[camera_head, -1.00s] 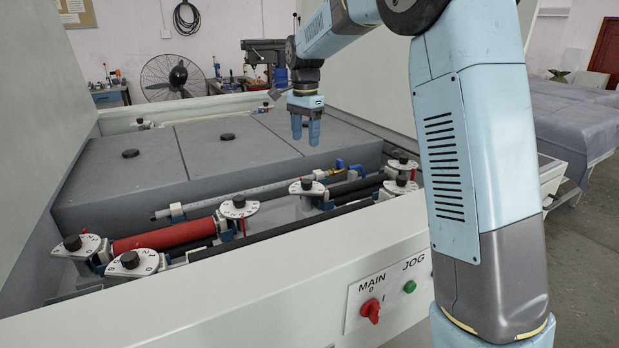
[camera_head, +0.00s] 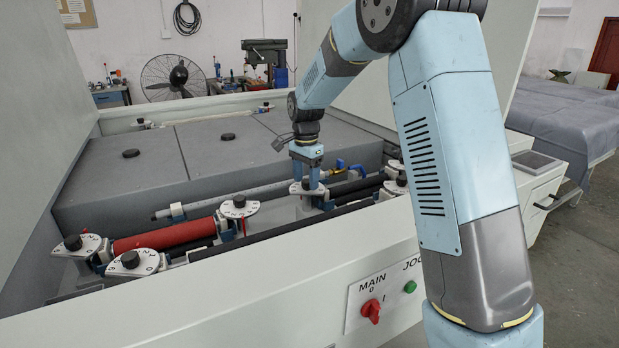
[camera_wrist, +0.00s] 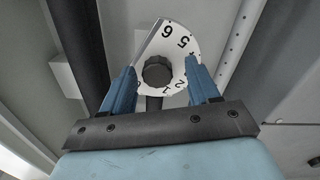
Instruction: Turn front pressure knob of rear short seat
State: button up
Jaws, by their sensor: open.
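My gripper (camera_head: 306,182) is open and points straight down at a dial seat among the rollers. In the wrist view, my gripper's two blue fingers (camera_wrist: 160,68) stand on either side of a black ribbed knob (camera_wrist: 157,72). The knob sits on a white numbered dial plate (camera_wrist: 182,35), and a small gap shows at each side of it. In the head view the fingers partly hide this knob and its dial (camera_head: 293,188). I cannot tell how far down the fingertips reach beside the knob.
Other black knobs on dials stand at the front left (camera_head: 131,259), far left (camera_head: 73,242) and middle (camera_head: 239,201). A red roller (camera_head: 165,237) lies between them. Grey covers (camera_head: 130,180) lie behind. The front panel has a red main switch (camera_head: 371,310) and green jog button (camera_head: 410,287).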

jog(key=c, duration=1)
jog(key=shift+d, duration=0.2)
jog(key=shift+c, duration=0.2)
jog(key=shift+a, duration=0.15)
jog(key=shift+r, duration=0.1)
